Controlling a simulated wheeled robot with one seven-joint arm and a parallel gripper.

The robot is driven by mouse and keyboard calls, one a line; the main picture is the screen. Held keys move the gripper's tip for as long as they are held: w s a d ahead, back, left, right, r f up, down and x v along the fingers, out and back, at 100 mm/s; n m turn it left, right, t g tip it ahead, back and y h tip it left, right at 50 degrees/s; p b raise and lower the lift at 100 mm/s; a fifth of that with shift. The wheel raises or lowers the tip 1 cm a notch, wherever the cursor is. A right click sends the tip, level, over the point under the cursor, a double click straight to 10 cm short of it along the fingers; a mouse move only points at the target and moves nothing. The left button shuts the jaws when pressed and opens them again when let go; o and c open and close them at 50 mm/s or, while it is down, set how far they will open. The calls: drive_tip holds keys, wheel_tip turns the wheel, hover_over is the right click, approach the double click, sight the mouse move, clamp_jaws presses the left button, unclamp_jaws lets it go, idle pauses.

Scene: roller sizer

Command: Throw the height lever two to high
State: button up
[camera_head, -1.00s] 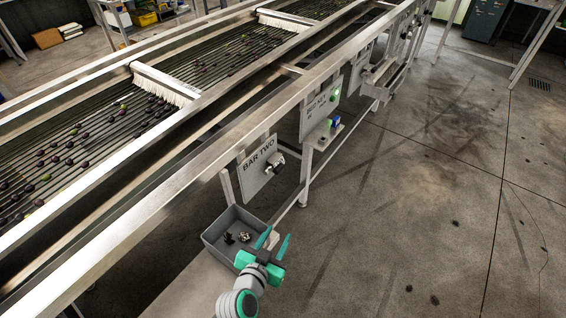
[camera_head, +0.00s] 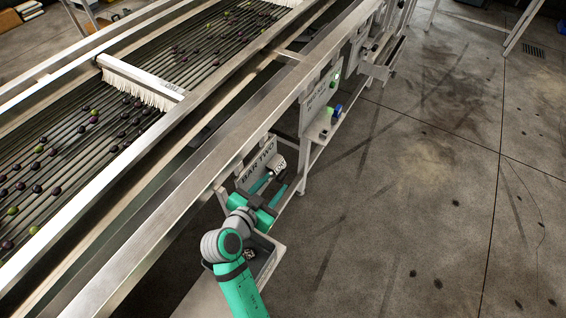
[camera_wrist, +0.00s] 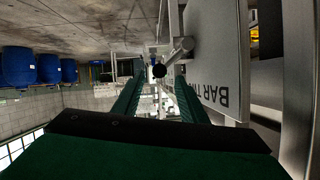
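The grey BAR TWO panel (camera_head: 257,163) hangs from the machine's side frame, and its lettering also shows upside down in the wrist view (camera_wrist: 222,60). The height lever (camera_head: 279,165) stands out from the panel's right part. In the wrist view the lever (camera_wrist: 178,52) is a metal arm ending in a dark round knob (camera_wrist: 159,71). My gripper (camera_head: 272,187) is beside the panel with its two green fingers apart. In the wrist view my gripper (camera_wrist: 157,97) has the knob ahead of the gap between its fingertips. I see no clear contact with the knob.
A grey bin (camera_head: 268,256) is below my gripper, partly hidden by my arm. A second panel (camera_head: 321,92) with a green light and a blue knob (camera_head: 337,110) is farther along the frame. The long metal rail (camera_head: 190,160) runs above. Floor at the right is open.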

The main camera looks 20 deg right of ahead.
sight(287, 171)
drive_tip(key=x, duration=1)
drive_tip(key=shift+d, duration=0.15)
